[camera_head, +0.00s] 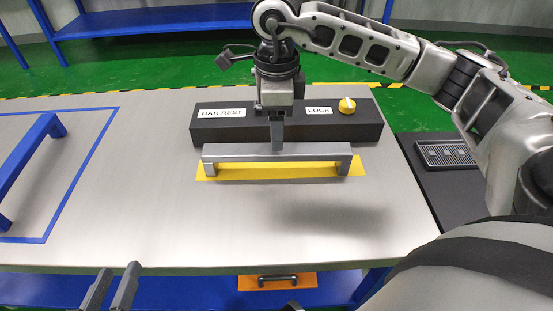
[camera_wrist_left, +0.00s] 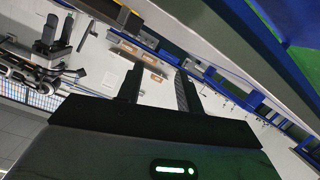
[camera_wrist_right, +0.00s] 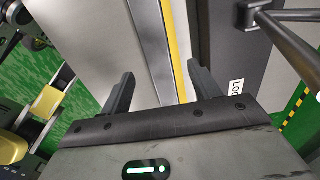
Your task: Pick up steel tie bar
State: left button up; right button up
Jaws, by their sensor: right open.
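The steel tie bar (camera_head: 308,150) is a long grey bar with a short leg at each end. It stands on a yellow strip (camera_head: 275,177) in front of the black rest block (camera_head: 365,128) marked BAR REST and LOCK. My right gripper (camera_head: 277,143) points down over the middle of the bar, its fingers partly overlapping in the head view. In the right wrist view the bar (camera_wrist_right: 150,45) runs between its spread fingers; contact cannot be told. My left gripper (camera_head: 110,288) is open and empty at the table's front edge, away from the bar.
A yellow knob (camera_head: 347,105) sits on the rest block. A blue bar (camera_head: 28,160) stands inside a blue outline at the left. A dark tray with a metal grate (camera_head: 445,153) is at the right. The table (camera_head: 135,190) between the outline and bar is clear.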

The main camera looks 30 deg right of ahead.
aim_at(277, 154)
notch_tip(277, 154, down, 3)
jog(key=shift+r, duration=0.1)
jog(key=shift+f+b, duration=0.55)
jog(key=shift+f, duration=0.05)
notch_tip(277, 154, down, 4)
jog(key=shift+s+f+b, duration=0.1)
jog(key=shift+s+b, duration=0.05)
jog(key=shift+b, duration=0.7)
jog(key=c, duration=1.3)
pick_arm(q)
jog(key=shift+w+d+r+n+t+h, duration=0.2)
jog(key=shift+d+r+n+t+h, duration=0.2)
jog(key=shift+r+n+h, duration=0.25)
pick_arm(e)
grip_shut()
